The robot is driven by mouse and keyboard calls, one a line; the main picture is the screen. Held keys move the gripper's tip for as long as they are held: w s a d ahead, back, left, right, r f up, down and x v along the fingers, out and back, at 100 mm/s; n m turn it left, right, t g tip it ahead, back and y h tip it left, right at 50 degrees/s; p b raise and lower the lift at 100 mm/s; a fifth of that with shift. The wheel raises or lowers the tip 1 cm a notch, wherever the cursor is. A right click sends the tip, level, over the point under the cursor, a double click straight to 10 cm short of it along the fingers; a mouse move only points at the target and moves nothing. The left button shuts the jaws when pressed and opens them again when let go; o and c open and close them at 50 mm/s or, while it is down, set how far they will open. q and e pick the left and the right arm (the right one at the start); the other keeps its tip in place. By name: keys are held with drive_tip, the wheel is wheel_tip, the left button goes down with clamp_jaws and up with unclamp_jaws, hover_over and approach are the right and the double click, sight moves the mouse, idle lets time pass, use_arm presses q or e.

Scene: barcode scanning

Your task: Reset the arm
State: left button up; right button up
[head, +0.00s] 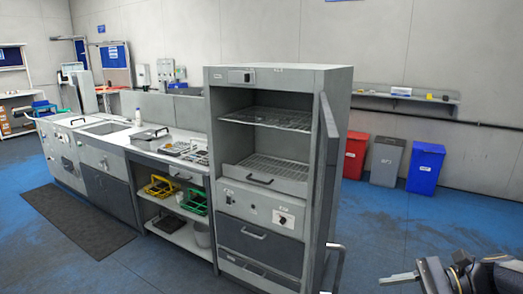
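My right gripper (402,279) comes in at the lower right corner, with a pale flat finger pointing left. Its dark arm (495,275) runs off the right edge. I cannot tell whether its fingers are apart, and no held object shows. It is over the blue floor, to the right of the grey cabinet (262,77) and apart from it. My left gripper is not in view.
The cabinet's door (326,170) stands open on its right side, showing empty wire racks (270,118). A long counter (120,137) with a sink runs left. Red (354,156), grey (386,161) and blue (426,168) bins stand by the back wall. Blue floor (400,225) is clear between.

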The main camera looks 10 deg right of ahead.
drive_tip(key=s+a+f+n+h, duration=0.3)
drive_tip(key=s+a+n+h, duration=0.6)
drive_tip(key=s+a+n, duration=0.5)
drive_tip(key=n, duration=0.3)
drive_tip(key=shift+s+a+f+t, duration=0.15)
drive_tip(key=shift+s+f+t, duration=0.15)
drive_tip(key=shift+s+t, duration=0.1)
